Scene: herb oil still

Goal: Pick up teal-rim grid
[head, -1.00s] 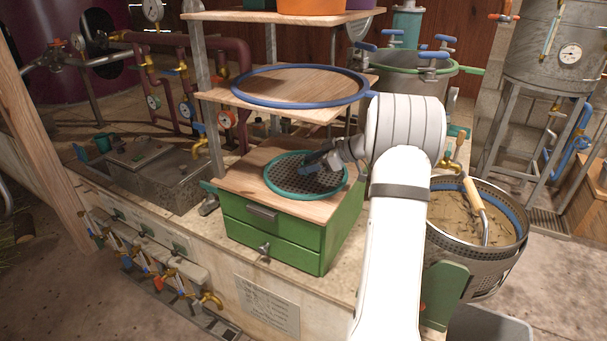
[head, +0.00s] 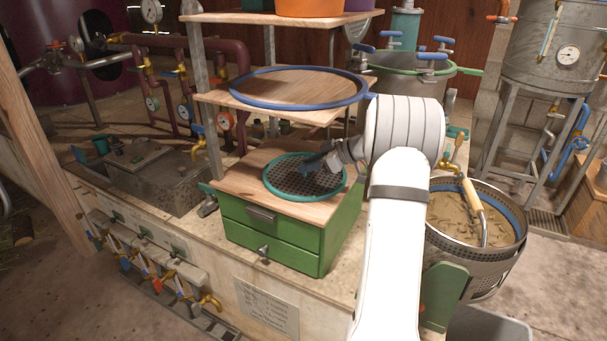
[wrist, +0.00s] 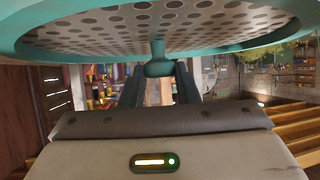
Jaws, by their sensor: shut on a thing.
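The teal-rim grid (head: 285,182), a round dark perforated disc with a teal rim, is at the wooden top of the green drawer cabinet (head: 272,234). I cannot tell whether it rests on that top or is just clear of it. My gripper (head: 320,164) reaches over it from the right and hides part of its middle. In the wrist view the grid (wrist: 120,37) fills the upper edge. Its teal knob (wrist: 158,67) sits between the two dark fingers, which are shut on it.
A shelf with a blue-rimmed disc (head: 290,88) hangs over the cabinet's back. A metal basket (head: 470,265) of brown matter with a wooden-handled tool stands right. Pipes and gauges fill the back left.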

